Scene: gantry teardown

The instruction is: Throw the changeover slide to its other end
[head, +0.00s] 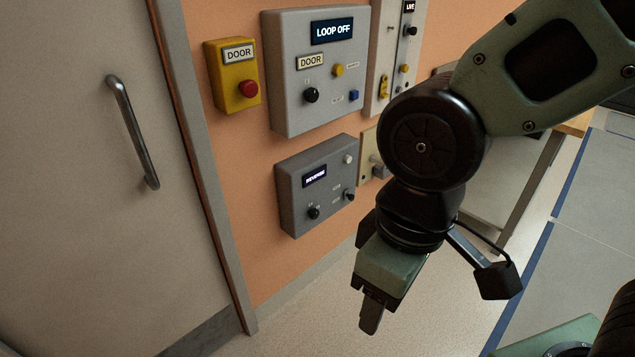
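My gripper (371,318) hangs pointing down in front of the orange wall, over the floor. Its fingers are seen edge-on, so their opening cannot be judged. A cream plate (367,183) on the wall, just right of the grey REVERSE box, carries a grey block-like part (380,171) that may be the changeover slide. My arm covers the plate's right side, so the slide's full travel and end position are hidden. The gripper is below this plate and apart from it.
The REVERSE box (294,205) has small knobs. Above it is a LOOP OFF box (290,100), with a yellow DOOR box (226,92) at left. A narrow LIVE panel (392,75) has switches. A door (90,200) with a bar handle fills the left. Floor below is clear.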

